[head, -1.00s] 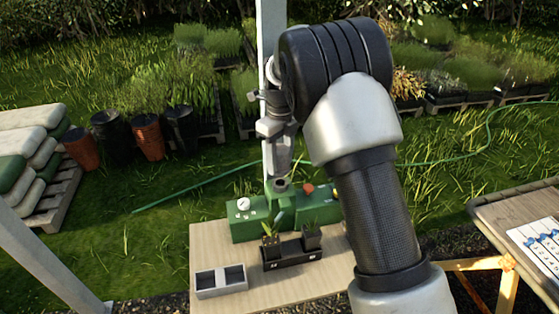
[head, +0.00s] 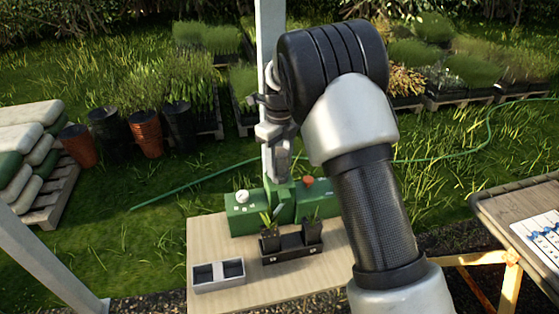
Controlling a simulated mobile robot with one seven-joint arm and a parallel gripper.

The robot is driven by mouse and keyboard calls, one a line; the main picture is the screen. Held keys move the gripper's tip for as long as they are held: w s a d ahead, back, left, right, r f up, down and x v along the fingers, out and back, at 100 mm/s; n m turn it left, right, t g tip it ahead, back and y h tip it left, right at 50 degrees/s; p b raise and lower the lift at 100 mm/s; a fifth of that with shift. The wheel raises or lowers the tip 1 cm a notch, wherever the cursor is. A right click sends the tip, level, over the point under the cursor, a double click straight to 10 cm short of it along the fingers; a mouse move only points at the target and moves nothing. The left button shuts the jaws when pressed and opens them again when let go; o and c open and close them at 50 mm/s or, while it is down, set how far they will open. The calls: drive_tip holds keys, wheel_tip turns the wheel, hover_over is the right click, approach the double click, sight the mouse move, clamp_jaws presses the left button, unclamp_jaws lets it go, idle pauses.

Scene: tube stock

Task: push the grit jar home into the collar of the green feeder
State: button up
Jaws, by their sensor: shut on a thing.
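The green feeder (head: 243,222) stands at the back of the wooden table, with a white knob on its left part and an orange-red knob on its right part. My gripper (head: 279,178) points down over the feeder's middle block (head: 282,207) and is shut on the grit jar. The jar is too small and too covered by the fingers to make out clearly. The collar is hidden behind the gripper's tip, so I cannot tell how deep the jar sits in it or whether it is straight.
A black tray with two potted seedlings (head: 290,255) stands just in front of the feeder. A grey two-compartment box (head: 218,286) is at the table's (head: 300,287) front left. A pale post (head: 270,60) rises behind my gripper. Another table (head: 505,208) is at right.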

drive_tip(key=shift+f, duration=0.25)
idle(0.6)
drive_tip(key=o, duration=1.2)
wheel_tip(320, 180, up, 18)
drive_tip(key=shift+f+p, duration=0.25)
drive_tip(key=shift+p, duration=0.15)
drive_tip(key=s+d+r+n+t+y, duration=0.1)
drive_tip(key=s+d+r+n, duration=0.45)
drive_tip(key=s, duration=0.25)
drive_tip(key=s+d+r+n+t, duration=0.2)
drive_tip(key=s+d+r+n, duration=0.2)
drive_tip(key=s+d+n, duration=0.35)
drive_tip(key=s+d+f+n+t, duration=0.1)
drive_tip(key=s+n, duration=0.3)
drive_tip(key=s, duration=0.1)
drive_tip(key=s+d+f+n+p, duration=0.1)
drive_tip(key=s+f+n, duration=0.1)
drive_tip(key=s+n, duration=0.2)
drive_tip(key=s+d+f+n+t+h, duration=0.1)
drive_tip(key=s+d+f+n, duration=0.1)
drive_tip(key=s+n, duration=0.3)
drive_tip(key=shift+s+t, duration=0.3)
drive_tip(key=shift+s, duration=0.75)
